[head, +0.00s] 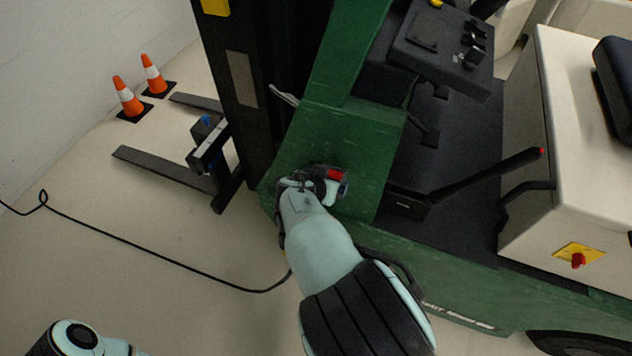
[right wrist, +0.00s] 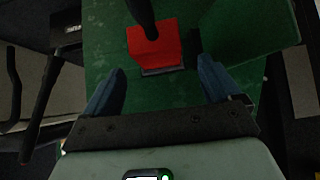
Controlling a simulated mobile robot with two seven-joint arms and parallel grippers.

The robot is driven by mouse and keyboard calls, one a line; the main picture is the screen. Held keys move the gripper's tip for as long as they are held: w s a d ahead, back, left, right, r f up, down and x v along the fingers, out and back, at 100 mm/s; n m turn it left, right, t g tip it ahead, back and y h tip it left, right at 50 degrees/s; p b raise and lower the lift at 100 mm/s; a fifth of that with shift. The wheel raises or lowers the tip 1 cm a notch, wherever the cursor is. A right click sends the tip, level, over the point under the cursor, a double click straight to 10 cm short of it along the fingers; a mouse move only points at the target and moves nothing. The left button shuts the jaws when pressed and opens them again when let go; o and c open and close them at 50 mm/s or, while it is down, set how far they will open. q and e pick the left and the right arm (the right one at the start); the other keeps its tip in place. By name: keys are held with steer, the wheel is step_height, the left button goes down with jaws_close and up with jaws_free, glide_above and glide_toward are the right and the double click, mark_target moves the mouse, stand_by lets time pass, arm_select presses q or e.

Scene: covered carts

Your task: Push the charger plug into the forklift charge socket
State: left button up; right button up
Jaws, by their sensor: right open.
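A red block, which looks like the charger plug (head: 336,174), is at the green side panel of the forklift (head: 350,130). In the right wrist view the red plug (right wrist: 154,50) has a dark cable or handle at its top and a thin grey edge below it. I cannot tell how deep it sits, and the socket is not clearly visible. My right gripper (head: 326,186) is at the panel beside the plug. In the right wrist view its blue fingers (right wrist: 162,68) are spread apart, with the plug between and beyond their tips. My left gripper is out of view.
A black cable (head: 150,250) runs across the floor and passes behind my right arm. Two orange cones (head: 127,97) stand near the wall by the forks (head: 160,168). A black lever (head: 490,175) and a cream body (head: 570,140) are at the right. The left floor is mostly clear.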

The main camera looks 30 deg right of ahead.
steer(key=p+v, duration=0.2)
steer(key=v, duration=0.7)
steer(key=shift+r, duration=0.2)
steer(key=shift+s+a, duration=0.1)
steer(key=shift+s, duration=0.05)
steer(key=s+d+f+n+g+y+p, duration=0.1)
steer(key=s+f+n+g+y+p, duration=0.3)
steer(key=f, duration=0.9)
steer(key=s+d+f+n+g+b, duration=0.15)
steer(key=s+f, duration=0.45)
steer(key=f, duration=0.7)
steer(key=s+a+f+y+p, duration=0.1)
steer(key=s+a+f+y, duration=0.2)
steer(key=s, duration=0.3)
steer(key=s+a+f+g+y+p, duration=0.1)
steer(key=s+a+f+y+p, duration=0.1)
steer(key=s+a+f, duration=0.3)
steer(key=shift+s+a+y+p, duration=0.35)
steer(key=shift+s+y, duration=0.2)
steer(key=shift+y, duration=0.25)
steer(key=shift+g, duration=0.25)
